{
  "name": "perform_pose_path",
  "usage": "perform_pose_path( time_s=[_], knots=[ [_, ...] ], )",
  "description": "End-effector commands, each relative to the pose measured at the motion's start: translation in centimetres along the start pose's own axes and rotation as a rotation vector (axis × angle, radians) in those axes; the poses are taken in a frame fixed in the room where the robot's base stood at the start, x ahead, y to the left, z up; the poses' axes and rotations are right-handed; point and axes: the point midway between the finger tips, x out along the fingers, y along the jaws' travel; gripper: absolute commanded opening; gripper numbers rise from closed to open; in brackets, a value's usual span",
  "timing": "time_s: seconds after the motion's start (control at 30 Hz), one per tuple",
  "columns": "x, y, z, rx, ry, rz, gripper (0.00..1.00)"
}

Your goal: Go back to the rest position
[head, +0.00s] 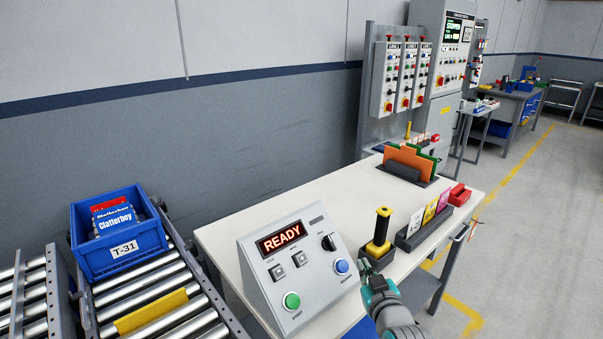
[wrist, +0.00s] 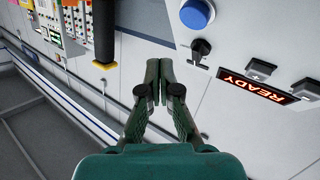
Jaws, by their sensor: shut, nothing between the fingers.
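My gripper (head: 368,269) is at the lower right of the head view, over the near end of the white table (head: 231,233). In the wrist view its green fingers (wrist: 158,66) are shut, with their tips together and nothing between them. The grey control box (head: 297,269), with a lit READY sign (head: 280,241), stands left of my gripper. A yellow and black handle (head: 380,231) stands upright just beyond the gripper. In the wrist view the handle (wrist: 104,35) is left of the fingers. I cannot tell whether the gripper touches anything.
A blue bin (head: 118,236) marked T-31 holds boxes on the roller conveyor (head: 158,314) at left. A card rack (head: 424,233), a red block (head: 459,194) and an orange panel (head: 411,163) in a holder are farther along the table. Floor (head: 520,230) at right looks clear.

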Motion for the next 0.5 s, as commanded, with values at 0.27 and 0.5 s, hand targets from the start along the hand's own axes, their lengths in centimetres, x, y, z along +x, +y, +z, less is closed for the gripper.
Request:
perform_pose_path(
  time_s=[0.27, 0.5],
  knots=[
    [-5.6, -2.1, 7.5, 0.042, -0.028, 0.011, 0.00],
    [-12.3, -3.8, 13.2, 0.079, -0.046, 0.024, 0.00]
  ],
)
